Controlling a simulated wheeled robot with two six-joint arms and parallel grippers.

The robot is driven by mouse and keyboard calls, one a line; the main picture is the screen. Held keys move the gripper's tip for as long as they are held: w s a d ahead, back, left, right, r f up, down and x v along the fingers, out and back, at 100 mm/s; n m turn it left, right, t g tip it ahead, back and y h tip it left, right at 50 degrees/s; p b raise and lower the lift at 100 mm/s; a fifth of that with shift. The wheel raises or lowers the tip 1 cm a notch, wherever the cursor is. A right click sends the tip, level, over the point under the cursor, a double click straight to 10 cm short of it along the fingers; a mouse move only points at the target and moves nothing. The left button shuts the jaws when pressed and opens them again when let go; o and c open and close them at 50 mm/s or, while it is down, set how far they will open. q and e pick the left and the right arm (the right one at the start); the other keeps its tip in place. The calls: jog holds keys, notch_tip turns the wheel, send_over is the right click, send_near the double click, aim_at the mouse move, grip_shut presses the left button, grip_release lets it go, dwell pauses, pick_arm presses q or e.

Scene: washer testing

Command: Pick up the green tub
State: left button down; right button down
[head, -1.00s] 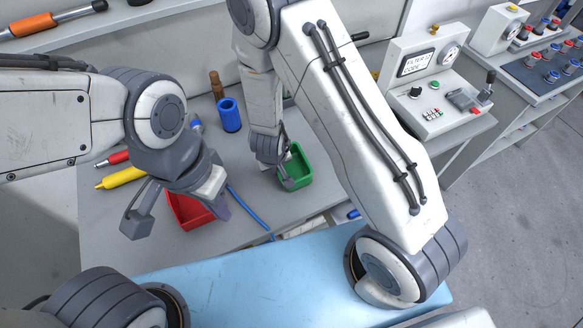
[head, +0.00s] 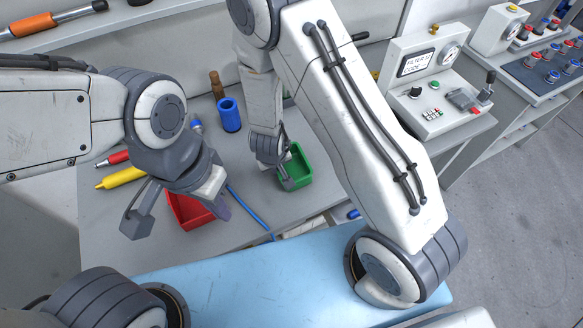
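The green tub (head: 299,170) is a small open box on the grey table, right of the table's middle. My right gripper (head: 283,172) is at the tub's left wall, with its fingers at the rim. One finger seems to be inside the tub, but the arm hides part of the fingers and I cannot tell how tightly they close. My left gripper (head: 180,215) is open and empty, above and in front of a red tub (head: 188,210), which it partly covers.
A blue cylinder (head: 229,115) and a brown bottle (head: 216,86) stand behind. A yellow tool (head: 121,177) and a red screwdriver (head: 115,158) lie at left. A blue rod (head: 248,212) lies between the tubs. A control box (head: 432,85) stands at right.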

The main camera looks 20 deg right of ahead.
jog(key=shift+r, duration=0.1)
jog(key=shift+r+p, duration=0.5)
jog(key=shift+p, duration=0.1)
notch_tip(320, 180, up, 4)
jog(key=p, duration=0.4)
jog(key=shift+f, duration=0.25)
jog(key=shift+s+d+b, duration=0.35)
jog(key=shift+d+b, duration=0.1)
jog(key=shift+b, duration=0.15)
jog(key=s+d+r+p, duration=0.6)
jog(key=s+d+p, duration=0.1)
jog(key=p, duration=0.4)
jog(key=shift+d+r, duration=0.15)
jog(key=shift+d, duration=0.3)
